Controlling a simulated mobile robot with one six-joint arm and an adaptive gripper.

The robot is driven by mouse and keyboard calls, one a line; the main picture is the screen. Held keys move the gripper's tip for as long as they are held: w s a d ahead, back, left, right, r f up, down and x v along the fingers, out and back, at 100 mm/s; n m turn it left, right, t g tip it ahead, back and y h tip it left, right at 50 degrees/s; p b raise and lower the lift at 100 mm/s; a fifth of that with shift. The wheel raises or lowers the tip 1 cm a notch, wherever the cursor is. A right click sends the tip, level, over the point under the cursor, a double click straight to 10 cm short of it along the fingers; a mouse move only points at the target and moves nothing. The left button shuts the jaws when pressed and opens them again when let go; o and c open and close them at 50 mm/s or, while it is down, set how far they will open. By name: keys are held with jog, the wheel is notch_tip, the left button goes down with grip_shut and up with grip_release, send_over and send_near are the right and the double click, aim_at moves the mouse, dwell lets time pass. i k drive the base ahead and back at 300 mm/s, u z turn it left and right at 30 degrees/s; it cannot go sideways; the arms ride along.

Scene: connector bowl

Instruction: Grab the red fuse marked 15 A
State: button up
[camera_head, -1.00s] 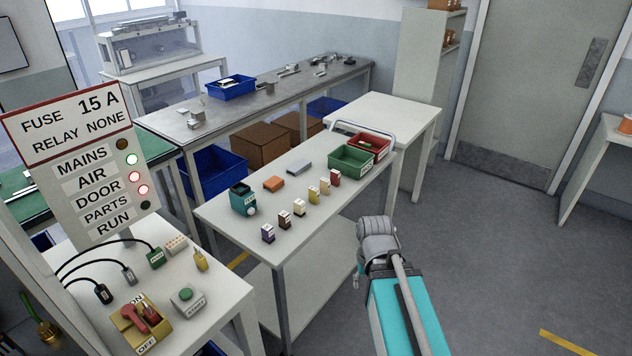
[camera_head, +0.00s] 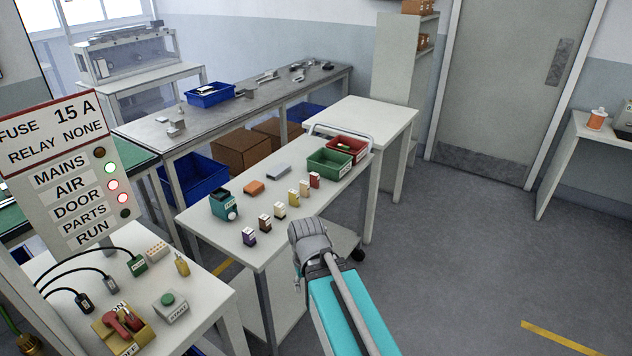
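A row of small coloured fuses stands on the top of a white trolley (camera_head: 262,258). The red fuse (camera_head: 315,180) is at the far right end of the row, nearest the bins; its marking is too small to read. Before it stand a cream fuse (camera_head: 304,188), a yellow one (camera_head: 293,197), a pale one (camera_head: 280,211), a brown one (camera_head: 265,223) and a purple one (camera_head: 249,237). My arm, teal with a grey joint, rises in front of the trolley's right edge, apart from the red fuse in the picture. My gripper's fingers do not show.
A green bin (camera_head: 330,161) and a red bin (camera_head: 347,148) sit at the trolley's far end. A teal device (camera_head: 224,205), an orange block (camera_head: 254,187) and a grey block (camera_head: 279,172) lie behind the fuses. A sign (camera_head: 70,170) reads FUSE 15 A, RELAY NONE. Floor at right is clear.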

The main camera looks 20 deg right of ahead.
aim_at(315, 176)
jog(key=u, duration=0.1)
jog(key=i, duration=1)
jog(key=z, duration=0.1)
